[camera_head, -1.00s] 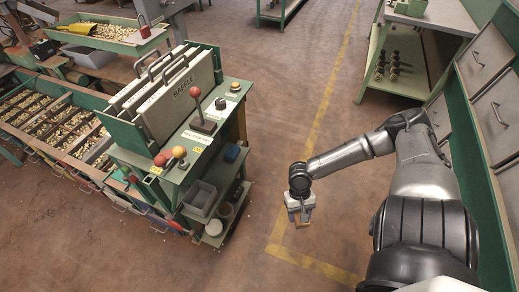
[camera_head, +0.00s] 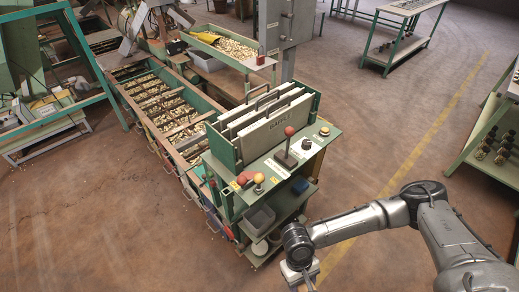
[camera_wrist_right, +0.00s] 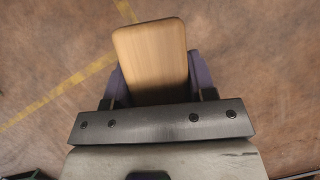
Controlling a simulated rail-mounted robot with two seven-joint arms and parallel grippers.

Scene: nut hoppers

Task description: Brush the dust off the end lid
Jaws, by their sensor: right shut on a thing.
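My right gripper (camera_head: 303,280) is at the bottom edge of the head view, in front of the green console and above the floor. In the right wrist view my right gripper (camera_wrist_right: 157,80) is shut on a flat, pale wooden block (camera_wrist_right: 152,48), which looks like the brush's back. Its bristles are hidden. My left gripper is out of view.
The green console (camera_head: 283,183) carries upright baffle plates (camera_head: 270,125), a red-knobbed lever (camera_head: 287,150) and a grey bin (camera_head: 260,217) on its shelf. A raised nut tray (camera_head: 235,48) stands behind. Shelving (camera_head: 490,140) is at the right. Floor (camera_head: 390,140) between is clear.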

